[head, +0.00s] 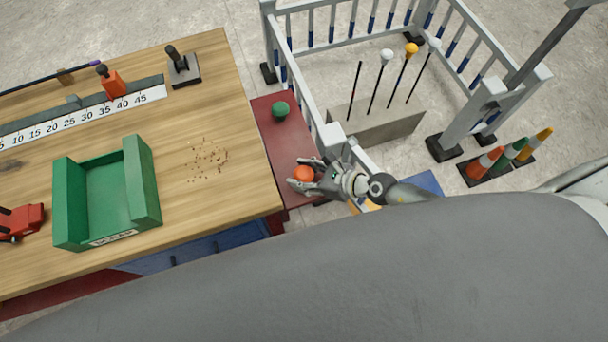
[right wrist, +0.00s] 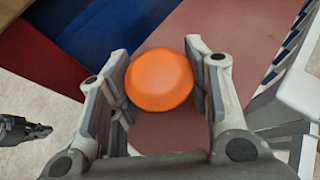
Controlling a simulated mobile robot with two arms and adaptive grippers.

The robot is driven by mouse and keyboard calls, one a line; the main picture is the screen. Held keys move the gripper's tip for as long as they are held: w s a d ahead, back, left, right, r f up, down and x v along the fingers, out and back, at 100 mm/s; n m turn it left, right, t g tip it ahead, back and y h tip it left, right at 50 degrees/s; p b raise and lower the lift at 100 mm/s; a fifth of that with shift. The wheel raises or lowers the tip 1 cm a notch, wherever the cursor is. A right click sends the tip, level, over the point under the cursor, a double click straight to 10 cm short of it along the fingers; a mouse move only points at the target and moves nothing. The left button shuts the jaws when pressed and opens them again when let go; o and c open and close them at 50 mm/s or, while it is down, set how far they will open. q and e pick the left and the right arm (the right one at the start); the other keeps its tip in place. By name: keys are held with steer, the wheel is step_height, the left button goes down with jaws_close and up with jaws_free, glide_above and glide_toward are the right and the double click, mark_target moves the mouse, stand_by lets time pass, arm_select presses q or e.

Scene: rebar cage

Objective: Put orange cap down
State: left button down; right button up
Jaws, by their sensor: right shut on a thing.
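The orange cap (head: 304,174) is between the fingers of my right gripper (head: 306,180), over the dark red shelf (head: 287,143) beside the workbench. In the right wrist view, the orange cap (right wrist: 159,79) shows its round top, with a finger of the right gripper (right wrist: 160,95) on each side. The right gripper is shut on it. I cannot tell whether the cap touches the red surface below. My left gripper is not in the head view; a dark gripper-like part shows at the left edge of the right wrist view, but I cannot tell what it is.
A green cap (head: 280,110) sits on the far part of the red shelf. The white railing (head: 303,92) runs close on the right. A concrete block (head: 385,124) with several rods, some capped, stands behind it. The wooden workbench (head: 230,150) holds a green tray (head: 147,180). Red shelf space between the caps is clear.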

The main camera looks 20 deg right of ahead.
steer(key=shift+f, duration=0.15)
steer(key=o, duration=0.9)
steer(key=shift+c, duration=0.2)
steer(key=shift+r, duration=0.2)
steer(key=shift+s+d+r, duration=0.1)
steer(key=shift+d, duration=0.1)
steer(key=b+v, duration=0.1)
steer(key=v, duration=1)
steer(key=shift+s+r+b, duration=0.2)
steer(key=shift+b, duration=0.2)
steer(key=shift+d, duration=0.1)
